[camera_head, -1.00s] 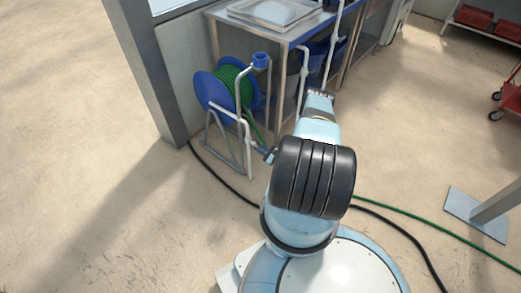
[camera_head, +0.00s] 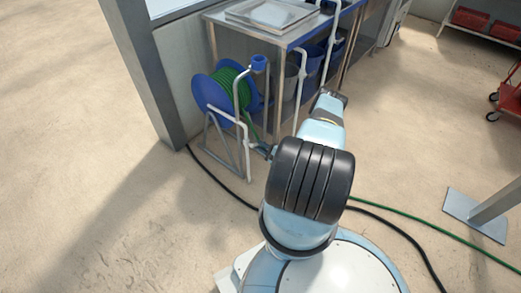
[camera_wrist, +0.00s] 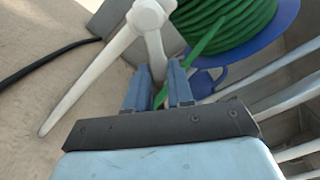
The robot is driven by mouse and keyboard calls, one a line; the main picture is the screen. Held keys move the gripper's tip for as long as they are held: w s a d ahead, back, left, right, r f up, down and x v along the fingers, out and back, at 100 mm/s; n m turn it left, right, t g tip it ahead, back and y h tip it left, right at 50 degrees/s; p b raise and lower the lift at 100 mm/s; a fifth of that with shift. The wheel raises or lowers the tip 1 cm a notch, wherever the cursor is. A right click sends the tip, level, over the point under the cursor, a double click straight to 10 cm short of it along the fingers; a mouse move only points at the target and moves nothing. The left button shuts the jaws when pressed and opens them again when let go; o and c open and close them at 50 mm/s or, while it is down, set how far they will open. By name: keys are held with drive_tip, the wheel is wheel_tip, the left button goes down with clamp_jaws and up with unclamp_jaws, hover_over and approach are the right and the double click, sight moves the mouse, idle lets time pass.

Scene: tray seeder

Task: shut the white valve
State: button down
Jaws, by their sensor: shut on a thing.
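The white valve (camera_wrist: 150,14) is a round white hub on a white pipe, at the top of the wrist view. A short white lever (camera_wrist: 154,48) runs from the hub down between the blue fingers of my gripper (camera_wrist: 158,68). The gripper is shut on this lever; the fingers partly hide its lower end. In the head view my gripper (camera_head: 264,151) reaches left to the white pipe (camera_head: 246,136) in front of the hose reel. The valve is too small there to show the lever's angle.
A blue reel (camera_head: 208,92) with green hose (camera_head: 230,82) stands just behind the pipe. A steel table (camera_head: 283,42) with blue bins (camera_head: 309,56) below is behind my arm. A grey post (camera_head: 150,85) stands left. Black and green hoses cross the floor.

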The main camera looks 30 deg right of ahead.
drive_tip(key=shift+d+r+n, duration=0.1)
drive_tip(key=shift+r+n, duration=0.35)
drive_tip(key=shift+n, duration=0.6)
drive_tip(key=shift+d+r+n, duration=0.1)
drive_tip(key=shift+r+n, duration=0.3)
drive_tip(key=shift+n, duration=0.6)
drive_tip(key=shift+d+r+n, duration=0.1)
drive_tip(key=shift+r+n, duration=0.35)
drive_tip(key=shift+n, duration=0.6)
drive_tip(key=shift+a, duration=0.1)
drive_tip(key=c, duration=1.4)
unclamp_jaws()
drive_tip(key=o, duration=0.4)
drive_tip(key=shift+w+r, duration=0.1)
